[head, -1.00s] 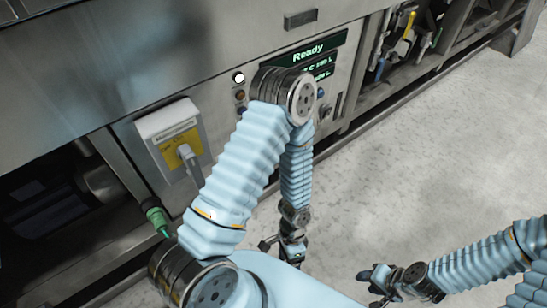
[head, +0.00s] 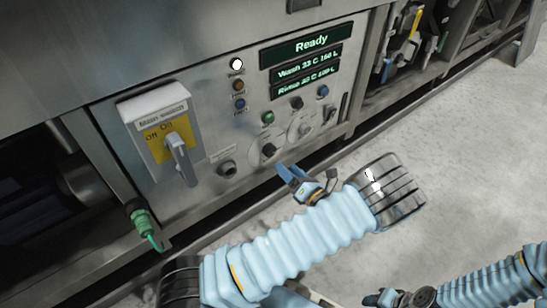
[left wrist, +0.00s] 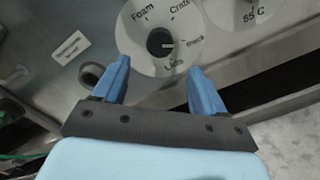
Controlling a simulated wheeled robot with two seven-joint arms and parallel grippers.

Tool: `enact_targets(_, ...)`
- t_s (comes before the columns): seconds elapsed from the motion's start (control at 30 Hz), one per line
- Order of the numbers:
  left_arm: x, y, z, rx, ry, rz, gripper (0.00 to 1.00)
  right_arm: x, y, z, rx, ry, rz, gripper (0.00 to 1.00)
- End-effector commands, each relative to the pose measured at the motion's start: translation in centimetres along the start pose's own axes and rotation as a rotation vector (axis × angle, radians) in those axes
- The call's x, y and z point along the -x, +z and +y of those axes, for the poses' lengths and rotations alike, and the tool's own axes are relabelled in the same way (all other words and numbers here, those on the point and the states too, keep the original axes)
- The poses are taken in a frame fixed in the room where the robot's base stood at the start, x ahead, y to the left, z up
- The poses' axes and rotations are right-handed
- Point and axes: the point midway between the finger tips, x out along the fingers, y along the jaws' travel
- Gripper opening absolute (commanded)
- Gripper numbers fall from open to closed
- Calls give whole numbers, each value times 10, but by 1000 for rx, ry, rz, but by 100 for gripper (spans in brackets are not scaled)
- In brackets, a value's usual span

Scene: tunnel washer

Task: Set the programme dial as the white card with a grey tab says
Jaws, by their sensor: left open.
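The programme dial (head: 268,150) is a dark knob on a pale round plate, low on the steel control panel. In the left wrist view the dial (left wrist: 160,42) has labels reading Foam, Crate and what looks like Lids, plus a blurred one at right. Its white mark points right, towards the blurred label. My left gripper (head: 284,171) is open, its blue fingers just below the dial and apart from it; it also shows in the left wrist view (left wrist: 158,82). My right gripper (head: 378,299) is low in the head view, away from the panel. I see no white card with a grey tab.
A second dial (head: 304,130), marked 55 C in the wrist view, sits to the right. Displays (head: 310,45) read Ready, Wash and Rinse. Buttons sit around them. A main switch box (head: 165,135) is at left, with a green connector (head: 140,218) below. Floor at right is clear.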

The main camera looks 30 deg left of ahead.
Motion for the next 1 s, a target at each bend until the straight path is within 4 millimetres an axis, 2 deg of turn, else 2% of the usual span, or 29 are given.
enact_targets(0.1, -29, -3, 0, 1, 4, 4, 72, -5, 0, 2, 0, 0, 1, 43)
enact_targets(0.33, -69, -2, 0, 2, 2, 5, 72, -10, 0, 4, -1, 0, 3, 43)
enact_targets(0.5, -81, -2, 0, 1, 0, 3, 72, -11, 0, 4, -1, 0, 3, 43)
enact_targets(0.77, -82, -1, 0, 2, 0, 4, 72, -11, 0, 4, -1, 0, 3, 43)
enact_targets(0.87, -82, -1, 0, 2, 0, 4, 59, -11, 0, 4, -1, 0, 3, 43)
enact_targets(1.0, -82, -1, 0, 2, 0, 4, 38, -11, 0, 4, -1, 0, 3, 43)
